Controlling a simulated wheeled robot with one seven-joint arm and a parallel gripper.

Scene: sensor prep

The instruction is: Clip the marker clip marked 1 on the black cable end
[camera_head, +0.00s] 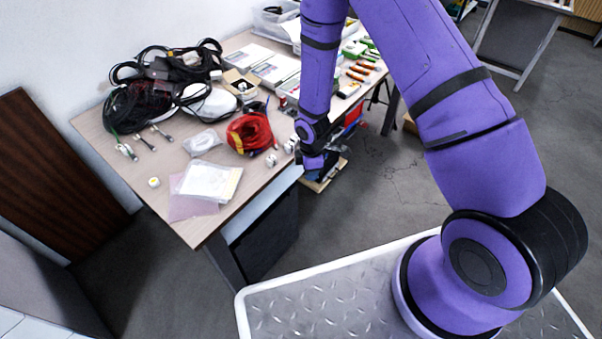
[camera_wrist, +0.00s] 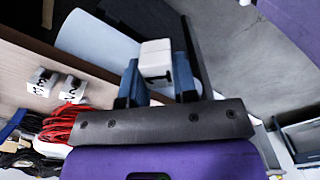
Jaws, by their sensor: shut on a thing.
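My gripper (camera_wrist: 158,77) is shut on a white marker clip (camera_wrist: 155,55), which sits between the two blue fingers. A dark mark, seemingly a 1, shows on the clip's lower face. In the head view my gripper (camera_head: 312,162) is just off the table's right edge, and the held clip cannot be made out there. Several cable ends with metal plugs lie at the table's left, among them a dark one (camera_head: 147,143) and one with green (camera_head: 127,152). Which of them is the black cable end is not clear.
Two other white marked clips (camera_wrist: 42,81) (camera_wrist: 71,88) stand on the table (camera_head: 135,185) near a red cable coil (camera_head: 246,132). Black cables (camera_head: 150,95) pile up behind the plugs.

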